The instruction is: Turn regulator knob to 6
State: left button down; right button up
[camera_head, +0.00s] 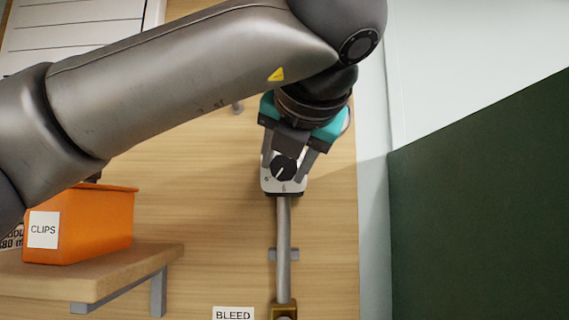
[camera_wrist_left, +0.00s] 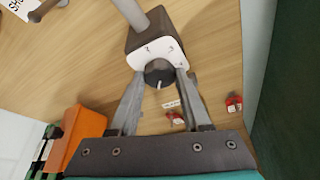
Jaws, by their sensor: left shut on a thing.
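The regulator knob (camera_head: 284,168) is a dark round dial with a light pointer mark, set on a white numbered plate (camera_head: 270,186) on the wooden panel. In the left wrist view the knob (camera_wrist_left: 159,72) sits between the two fingertips, with its white pointer towards the gripper. My left gripper (camera_head: 287,165) has its fingers on either side of the knob and is shut on it; it also shows in the left wrist view (camera_wrist_left: 160,77). The numbers on the plate are too small to read surely. My right gripper is out of view.
A metal pipe (camera_head: 284,250) runs down from the regulator to a brass fitting (camera_head: 284,311) near a BLEED label (camera_head: 233,313). An orange CLIPS bin (camera_head: 105,222) stands on a wooden shelf (camera_head: 115,275) at left. A dark green panel (camera_head: 480,215) is at right.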

pick_arm(q)
jog(key=m+y, duration=0.2)
jog(key=m, duration=0.1)
jog(key=shift+d+t+b, duration=0.1)
jog(key=shift+t+b, duration=0.2)
dwell(0.4)
jog(key=shift+c, duration=1.8)
grip_release()
